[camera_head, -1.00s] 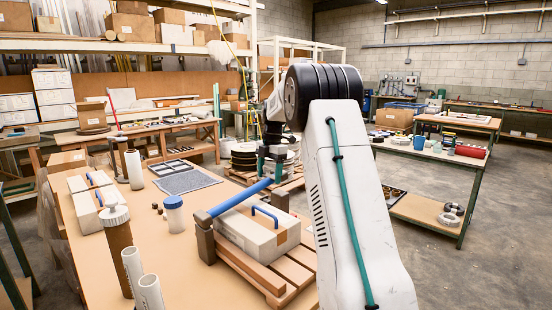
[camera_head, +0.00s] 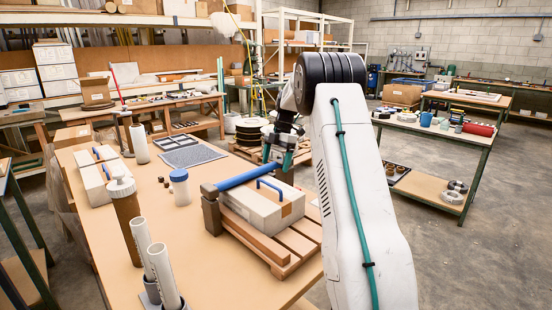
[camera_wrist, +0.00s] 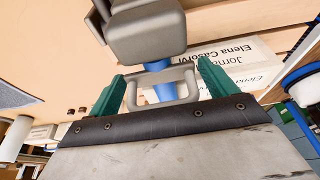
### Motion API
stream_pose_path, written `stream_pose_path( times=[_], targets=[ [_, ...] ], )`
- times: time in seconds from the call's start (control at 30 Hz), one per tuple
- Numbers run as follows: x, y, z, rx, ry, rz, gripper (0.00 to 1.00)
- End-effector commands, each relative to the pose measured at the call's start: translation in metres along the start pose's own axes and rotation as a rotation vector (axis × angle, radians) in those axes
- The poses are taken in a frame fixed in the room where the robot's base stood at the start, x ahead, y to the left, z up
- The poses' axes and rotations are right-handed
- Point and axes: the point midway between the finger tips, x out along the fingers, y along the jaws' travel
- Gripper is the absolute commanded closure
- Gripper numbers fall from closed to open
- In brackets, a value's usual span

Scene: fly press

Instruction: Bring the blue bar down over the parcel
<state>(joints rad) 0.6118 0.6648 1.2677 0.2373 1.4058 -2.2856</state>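The blue bar (camera_head: 237,179) runs from a brown post (camera_head: 211,212) at the slatted stand's left corner up towards my gripper (camera_head: 284,150), crossing in front of the parcel's far edge in the picture. The parcel (camera_head: 258,213), a pale box with a blue handle, lies on the wooden slats. In the wrist view my gripper's teal fingers (camera_wrist: 160,92) stand apart, either side of a grey loop handle (camera_wrist: 184,76), with narrow gaps visible. The blue bar (camera_wrist: 164,93) shows behind the loop. Part of the labelled parcel (camera_wrist: 232,62) shows beyond. Contact between bar and parcel cannot be made out.
Another pale box (camera_head: 98,172) lies farther left. Bare tabletop (camera_head: 200,270) is clear in front.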

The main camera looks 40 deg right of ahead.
Motion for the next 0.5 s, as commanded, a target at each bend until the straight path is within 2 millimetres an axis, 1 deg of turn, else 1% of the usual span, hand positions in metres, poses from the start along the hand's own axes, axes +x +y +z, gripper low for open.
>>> stream_pose_path(
  times=[0.27, 0.33, 0.43, 0.5],
  targets=[
    [-0.006, -0.001, 0.002, 0.001, -0.005, 0.006, 0.15],
    [-0.01, -0.001, 0.002, 0.001, -0.006, 0.007, 0.15],
    [-0.023, 0.0, 0.002, 0.001, -0.007, 0.008, 0.15],
    [-0.035, 0.0, 0.002, 0.0, -0.007, 0.008, 0.15]
  ],
)
